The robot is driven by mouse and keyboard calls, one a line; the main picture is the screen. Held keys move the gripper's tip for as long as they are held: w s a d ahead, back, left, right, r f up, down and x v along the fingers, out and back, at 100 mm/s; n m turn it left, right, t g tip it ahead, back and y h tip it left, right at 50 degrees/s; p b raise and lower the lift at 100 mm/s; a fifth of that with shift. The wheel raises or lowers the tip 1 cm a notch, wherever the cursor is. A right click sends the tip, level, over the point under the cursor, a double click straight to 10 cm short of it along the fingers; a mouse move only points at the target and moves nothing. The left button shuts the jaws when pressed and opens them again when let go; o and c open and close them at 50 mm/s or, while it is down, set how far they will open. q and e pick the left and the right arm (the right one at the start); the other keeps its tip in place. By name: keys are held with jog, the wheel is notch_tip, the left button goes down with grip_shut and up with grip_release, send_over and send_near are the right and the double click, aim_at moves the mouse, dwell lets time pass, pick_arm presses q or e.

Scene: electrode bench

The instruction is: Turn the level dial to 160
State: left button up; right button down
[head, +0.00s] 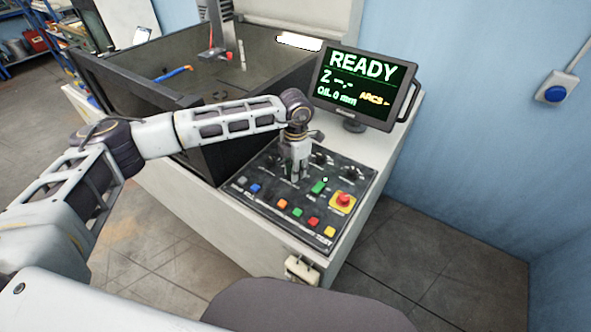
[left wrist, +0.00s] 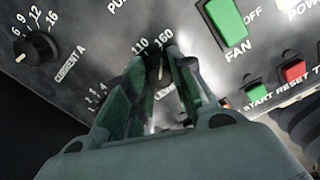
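The level dial (left wrist: 159,71) is a dark knob with a pale pointer line, mostly hidden between my left fingers in the left wrist view. Its scale shows 110 and 160 just beyond the fingertips, and the pointer line faces the space by these marks, nearer 160. My left gripper (left wrist: 160,75) has one finger on each side of the dial and looks closed on it. In the head view my left gripper (head: 295,174) points down at the control panel (head: 262,180) and hides the dial. My right gripper is not in view.
The current dial (left wrist: 35,48) is left of the gripper in the left wrist view, and the green fan switch (left wrist: 225,22) is right. A red emergency button (head: 343,199) and several coloured buttons sit nearby. A screen (head: 362,86) reading READY stands behind the panel.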

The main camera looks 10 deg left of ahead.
pick_arm(q)
jog(key=o, duration=0.5)
jog(key=shift+r, duration=0.1)
notch_tip(320, 180, up, 12)
dwell(0.7)
dwell(0.5)
